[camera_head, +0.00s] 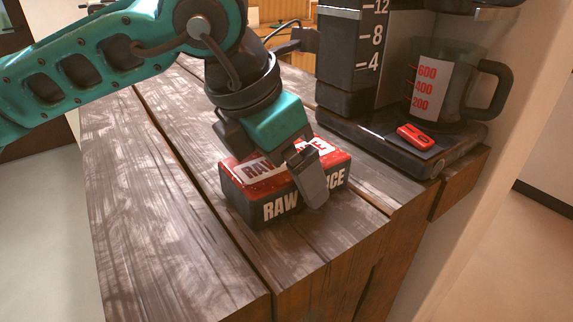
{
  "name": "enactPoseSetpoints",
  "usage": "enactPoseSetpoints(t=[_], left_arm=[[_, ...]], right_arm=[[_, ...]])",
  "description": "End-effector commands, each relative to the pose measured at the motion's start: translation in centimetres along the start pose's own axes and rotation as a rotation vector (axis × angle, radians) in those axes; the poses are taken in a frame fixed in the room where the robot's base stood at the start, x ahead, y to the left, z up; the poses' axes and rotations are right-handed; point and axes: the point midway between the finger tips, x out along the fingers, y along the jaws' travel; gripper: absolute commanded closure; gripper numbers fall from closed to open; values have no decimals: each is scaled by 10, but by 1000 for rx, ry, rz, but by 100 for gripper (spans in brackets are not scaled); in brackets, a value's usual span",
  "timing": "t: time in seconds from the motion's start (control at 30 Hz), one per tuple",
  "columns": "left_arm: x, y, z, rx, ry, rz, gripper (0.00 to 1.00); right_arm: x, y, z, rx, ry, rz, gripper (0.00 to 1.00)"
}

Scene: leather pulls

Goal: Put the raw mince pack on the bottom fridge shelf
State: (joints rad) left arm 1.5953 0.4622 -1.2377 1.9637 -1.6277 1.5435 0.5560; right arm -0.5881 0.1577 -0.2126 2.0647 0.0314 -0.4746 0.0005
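The raw mince pack (262,208), a dark box with a red and white top and white lettering, sits on the wooden counter (150,215) near its front end. My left gripper (291,158) reaches down over the pack from above. One dark finger hangs in front of the pack's lettered front face and covers part of the word. The other finger is mostly hidden behind the gripper body, so I cannot tell whether they grip the pack. My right gripper is not in view. No fridge or fridge shelf is in view.
A black coffee maker (345,60) with a glass jug (440,85) stands to the right of the pack, close to the wall. A small red object (416,137) lies on its base. The counter left of the pack is clear. Open floor shows at left and right.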

Motion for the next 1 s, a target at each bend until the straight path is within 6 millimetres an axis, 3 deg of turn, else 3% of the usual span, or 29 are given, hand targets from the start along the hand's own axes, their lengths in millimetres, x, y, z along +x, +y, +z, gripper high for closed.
enactPoseSetpoints(t=[0.37,0.4,0.77,1.0], left_arm=[[4,0,-1,0,-4,1,54],[2,0,-1,0,-2,1,1],[-3,0,2,0,-1,1,0],[-49,1,2,-1,-6,4,0]], right_arm=[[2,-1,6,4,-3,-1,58],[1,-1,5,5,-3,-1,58],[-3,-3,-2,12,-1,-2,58],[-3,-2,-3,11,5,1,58]])
